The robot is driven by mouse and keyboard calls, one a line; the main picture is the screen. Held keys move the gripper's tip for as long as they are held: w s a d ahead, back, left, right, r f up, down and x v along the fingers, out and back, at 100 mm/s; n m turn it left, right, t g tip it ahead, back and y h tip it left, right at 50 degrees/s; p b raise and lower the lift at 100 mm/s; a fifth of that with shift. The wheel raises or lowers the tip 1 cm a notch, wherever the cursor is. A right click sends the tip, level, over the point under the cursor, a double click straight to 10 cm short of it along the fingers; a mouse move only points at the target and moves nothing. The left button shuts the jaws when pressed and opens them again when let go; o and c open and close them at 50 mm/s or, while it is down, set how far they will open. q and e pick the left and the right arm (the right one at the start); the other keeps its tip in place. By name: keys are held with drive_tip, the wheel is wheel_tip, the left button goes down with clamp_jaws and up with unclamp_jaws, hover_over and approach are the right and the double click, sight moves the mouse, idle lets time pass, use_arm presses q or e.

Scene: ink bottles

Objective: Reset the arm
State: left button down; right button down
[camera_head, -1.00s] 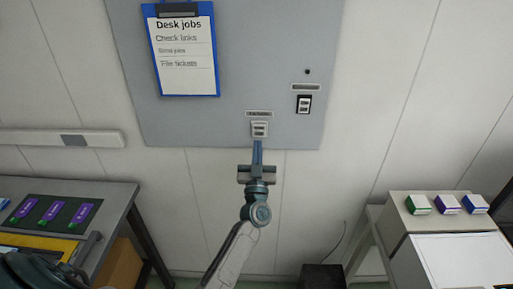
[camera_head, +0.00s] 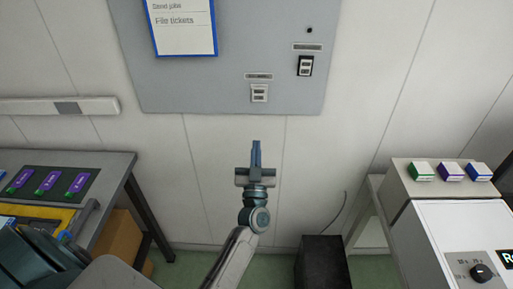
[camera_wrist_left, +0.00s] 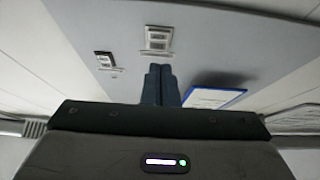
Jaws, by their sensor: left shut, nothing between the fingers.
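My left gripper (camera_head: 256,147) is shut and empty, with its blue fingers together. It points up, in front of the bare wall below a grey panel (camera_head: 190,85). A white switch (camera_head: 259,93) on the panel is above the fingertips, with a visible gap in the head view. In the left wrist view the shut fingers (camera_wrist_left: 160,70) point toward the white switch (camera_wrist_left: 158,38) on the panel. My right gripper does not show.
A black-framed switch (camera_head: 305,66) and a blue clipboard (camera_head: 187,53) are on the panel. A desk with purple items (camera_head: 47,182) stands at left. At right, a white cabinet (camera_head: 450,225) carries small boxes (camera_head: 450,171). A dark bin (camera_head: 322,262) stands between.

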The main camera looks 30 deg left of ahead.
use_arm(q)
drive_tip(key=shift+s+r, duration=0.1)
wheel_tip(320, 180, down, 23)
drive_tip(key=d+m+g+h, duration=0.3)
drive_tip(key=m+h, duration=0.2)
drive_tip(key=h, duration=0.3)
drive_tip(key=s+f+m+g+h, duration=0.1)
drive_tip(key=s+f+g, duration=0.25)
drive_tip(key=f, duration=0.55)
drive_tip(key=s+f+g+h, duration=0.1)
drive_tip(key=s+f+g, duration=0.1)
drive_tip(key=s+f, duration=0.5)
drive_tip(key=s+a+f+g, duration=0.2)
drive_tip(key=s+f+g, duration=0.2)
drive_tip(key=s+f, duration=0.5)
drive_tip(key=s+a+f+g, duration=0.2)
drive_tip(key=s+f, duration=0.7)
drive_tip(key=s, duration=0.9)
drive_tip(key=s+a+f+g, duration=0.1)
drive_tip(key=s+f+g, duration=0.5)
drive_tip(key=s+f, duration=0.3)
drive_tip(key=s, duration=0.4)
drive_tip(key=shift+s+a, duration=0.2)
drive_tip(key=shift+a, duration=0.2)
